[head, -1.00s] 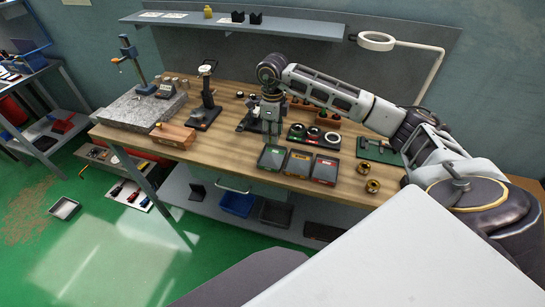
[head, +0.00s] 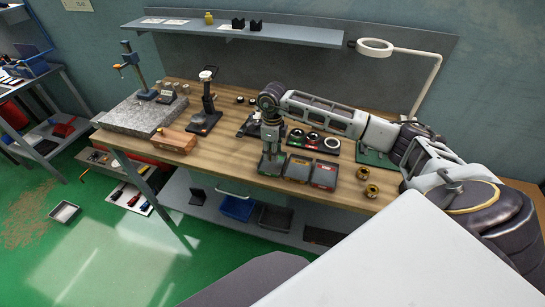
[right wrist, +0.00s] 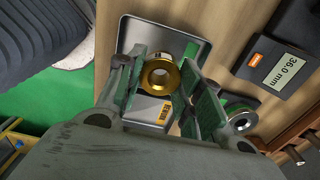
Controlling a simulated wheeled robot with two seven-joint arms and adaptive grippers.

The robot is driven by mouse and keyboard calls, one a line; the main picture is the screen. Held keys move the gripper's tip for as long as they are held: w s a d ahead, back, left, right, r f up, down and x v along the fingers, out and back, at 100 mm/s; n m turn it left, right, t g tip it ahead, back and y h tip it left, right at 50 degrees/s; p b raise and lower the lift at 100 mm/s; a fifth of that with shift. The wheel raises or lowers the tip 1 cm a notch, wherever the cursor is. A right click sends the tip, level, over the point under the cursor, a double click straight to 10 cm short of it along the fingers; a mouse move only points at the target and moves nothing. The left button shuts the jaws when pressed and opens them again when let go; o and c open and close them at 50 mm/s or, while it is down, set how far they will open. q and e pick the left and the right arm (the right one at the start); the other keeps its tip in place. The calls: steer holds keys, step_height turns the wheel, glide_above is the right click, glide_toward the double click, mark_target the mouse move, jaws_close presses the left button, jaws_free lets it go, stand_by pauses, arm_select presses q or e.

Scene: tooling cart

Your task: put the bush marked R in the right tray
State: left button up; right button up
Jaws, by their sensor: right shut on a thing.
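My right gripper (head: 271,160) is over the left one of three small trays at the bench's front edge. The green-labelled tray (head: 265,171) is partly hidden by it. The yellow-labelled tray (head: 298,170) and the red-labelled tray (head: 324,176) lie to its right. In the right wrist view, a gold bush (right wrist: 160,76) is between the fingers of my right gripper (right wrist: 165,72). No R mark is readable. Two more gold bushes (head: 363,172) stand right of the trays. My left gripper is not in view.
A black holder with rings (head: 315,141) lies behind the trays. A display reading 36.0 mm (right wrist: 276,66) shows in the right wrist view. A granite plate (head: 142,114) and a wooden block (head: 172,140) are at the left. A ring lamp (head: 375,47) overhangs the back right.

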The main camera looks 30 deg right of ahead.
mark_target(272, 164)
steer(key=shift+f+p, duration=0.3)
steer(key=shift+f, duration=1.4)
steer(key=shift+f, duration=0.15)
steer(key=o, duration=1.2)
steer(key=shift+o, duration=0.2)
steer(key=shift+r, duration=0.35)
step_height(272, 164, up, 12)
steer(key=b, duration=0.2)
steer(key=shift+f, duration=0.15)
steer(key=shift+a+f, duration=0.1)
